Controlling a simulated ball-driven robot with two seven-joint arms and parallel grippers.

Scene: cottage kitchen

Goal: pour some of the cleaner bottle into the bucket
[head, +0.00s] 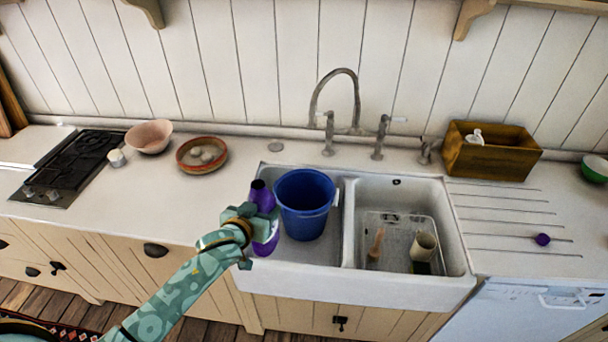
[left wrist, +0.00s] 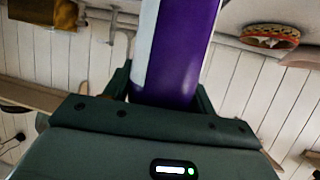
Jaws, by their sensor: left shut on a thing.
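The cleaner bottle (head: 262,196) is purple and shows upright in the head view, just left of the bucket. My left gripper (head: 250,218) is shut on it around its middle. In the left wrist view the bottle (left wrist: 187,50) stands between the fingers, purple with a white part on one side. The blue bucket (head: 306,214) stands upright in the left basin of the sink, with its open top showing; its inside bottom is hidden. The bottle's open neck appears about level with the bucket's rim, and I cannot tell whether they touch. My right gripper is not in view.
The right sink basin (head: 398,205) holds a rack with a brush and a cup. A tall tap (head: 340,85) rises behind the bucket. A wooden box (head: 490,152) stands right of the taps. Bowls (head: 149,136) and a hob (head: 70,165) are at left. A purple cap (head: 542,239) lies on the drainer.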

